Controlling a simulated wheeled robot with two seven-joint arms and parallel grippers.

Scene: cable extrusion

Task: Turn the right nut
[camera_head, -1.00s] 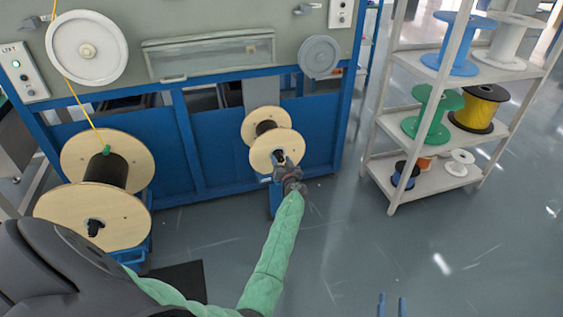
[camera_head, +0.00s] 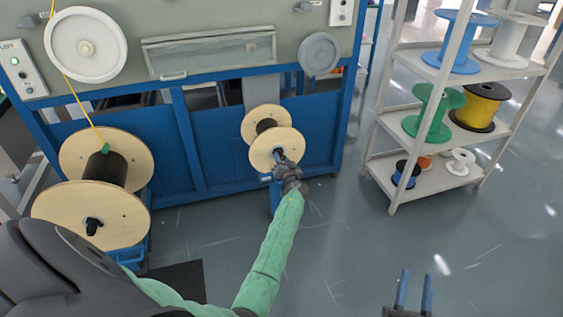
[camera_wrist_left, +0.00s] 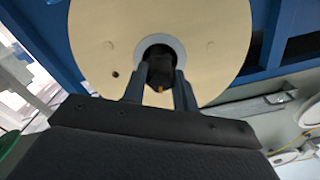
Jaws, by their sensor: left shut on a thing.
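The right spool (camera_head: 262,155) is small, with pale wooden flanges and a dark core, and sits low on the blue machine frame. My left gripper (camera_head: 279,157) reaches the centre of its near flange. In the left wrist view, the fingers of my left gripper (camera_wrist_left: 160,74) are shut on the dark right nut (camera_wrist_left: 160,62) at the hub, inside a grey ring. In the head view the nut is mostly hidden by the gripper. My right gripper (camera_head: 416,276) is open and empty above the floor at the bottom right.
A large spool (camera_head: 75,212) with its own black nut (camera_head: 93,226) stands at the left. A white shelf rack (camera_head: 428,188) with coloured spools stands at the right. The floor between the machine and the rack is clear.

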